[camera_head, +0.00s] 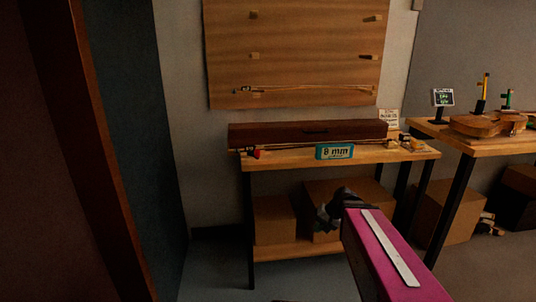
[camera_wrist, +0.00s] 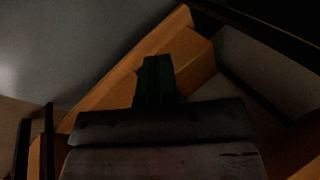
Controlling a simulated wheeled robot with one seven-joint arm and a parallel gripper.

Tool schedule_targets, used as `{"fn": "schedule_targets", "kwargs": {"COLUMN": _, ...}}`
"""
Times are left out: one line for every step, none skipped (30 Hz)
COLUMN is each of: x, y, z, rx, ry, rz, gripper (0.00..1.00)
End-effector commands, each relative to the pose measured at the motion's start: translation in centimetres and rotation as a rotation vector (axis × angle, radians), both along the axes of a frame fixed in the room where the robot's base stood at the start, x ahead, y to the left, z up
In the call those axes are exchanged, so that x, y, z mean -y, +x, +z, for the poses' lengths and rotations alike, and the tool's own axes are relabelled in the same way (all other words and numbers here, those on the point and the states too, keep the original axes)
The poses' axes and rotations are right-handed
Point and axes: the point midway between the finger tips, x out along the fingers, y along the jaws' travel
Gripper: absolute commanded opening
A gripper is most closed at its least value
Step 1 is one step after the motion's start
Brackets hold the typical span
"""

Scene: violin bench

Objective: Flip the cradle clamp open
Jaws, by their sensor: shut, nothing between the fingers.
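A violin (camera_head: 487,125) lies on the right-hand bench (camera_head: 455,137), partly cut off by the picture's right edge. An upright yellow-topped piece (camera_head: 484,88) and a green-topped piece (camera_head: 507,98) stand behind it. I cannot tell whether either belongs to the cradle clamp, and I cannot make out the clamp's state. My gripper (camera_head: 326,220) is in front of the shelf below the left bench, well to the left of the violin and lower. It is shut and empty. In the wrist view the closed dark fingers (camera_wrist: 154,72) point at a wooden surface.
The left bench (camera_head: 285,160) bears a long dark case (camera_head: 300,132), a teal "8 mm" box (camera_head: 334,152) and small items. Cardboard boxes (camera_head: 274,218) sit on its lower shelf. A small display (camera_head: 443,97) stands on the right bench. A bow (camera_head: 310,88) hangs on the wall panel.

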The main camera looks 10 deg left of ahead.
Motion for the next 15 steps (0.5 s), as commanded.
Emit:
{"fn": "schedule_targets", "kwargs": {"x": -1.2, "y": 1.4, "z": 1.5, "rx": 0.013, "ry": 0.081, "rz": -0.012, "gripper": 0.0}}
{"fn": "schedule_targets", "kwargs": {"x": -1.9, "y": 2.0, "z": 2.5, "rx": 0.02, "ry": 0.135, "rz": -0.02, "gripper": 0.0}}
{"fn": "schedule_targets", "kwargs": {"x": -2.9, "y": 2.8, "z": 3.9, "rx": 0.029, "ry": 0.207, "rz": -0.029, "gripper": 0.0}}
{"fn": "schedule_targets", "kwargs": {"x": -3.5, "y": 3.4, "z": 5.0, "rx": 0.037, "ry": 0.261, "rz": -0.035, "gripper": 0.0}}
{"fn": "schedule_targets", "kwargs": {"x": -4.2, "y": 4.0, "z": 6.1, "rx": 0.045, "ry": 0.316, "rz": -0.041, "gripper": 0.0}}
{"fn": "schedule_targets", "kwargs": {"x": -5.0, "y": 4.7, "z": 7.7, "rx": 0.055, "ry": 0.389, "rz": -0.048, "gripper": 0.0}}
{"fn": "schedule_targets", "kwargs": {"x": -5.5, "y": 5.3, "z": 9.0, "rx": 0.064, "ry": 0.443, "rz": -0.052, "gripper": 0.0}}
{"fn": "schedule_targets", "kwargs": {"x": -6.1, "y": 5.9, "z": 10.3, "rx": 0.071, "ry": 0.499, "rz": -0.055, "gripper": 0.0}}
{"fn": "schedule_targets", "kwargs": {"x": -6.7, "y": 6.5, "z": 12.0, "rx": 0.081, "ry": 0.57, "rz": -0.059, "gripper": 0.0}}
{"fn": "schedule_targets", "kwargs": {"x": -7.1, "y": 7.0, "z": 13.3, "rx": 0.089, "ry": 0.625, "rz": -0.062, "gripper": 0.0}}
{"fn": "schedule_targets", "kwargs": {"x": -7.4, "y": 7.5, "z": 14.6, "rx": 0.097, "ry": 0.676, "rz": -0.064, "gripper": 0.0}}
{"fn": "schedule_targets", "kwargs": {"x": -7.8, "y": 8.1, "z": 16.3, "rx": 0.107, "ry": 0.742, "rz": -0.067, "gripper": 0.0}}
{"fn": "schedule_targets", "kwargs": {"x": -8.0, "y": 8.4, "z": 17.5, "rx": 0.114, "ry": 0.787, "rz": -0.068, "gripper": 0.0}}
{"fn": "schedule_targets", "kwargs": {"x": -8.2, "y": 8.8, "z": 18.6, "rx": 0.121, "ry": 0.831, "rz": -0.068, "gripper": 0.0}}
{"fn": "schedule_targets", "kwargs": {"x": -8.4, "y": 9.1, "z": 20.0, "rx": 0.128, "ry": 0.881, "rz": -0.069, "gripper": 0.0}}
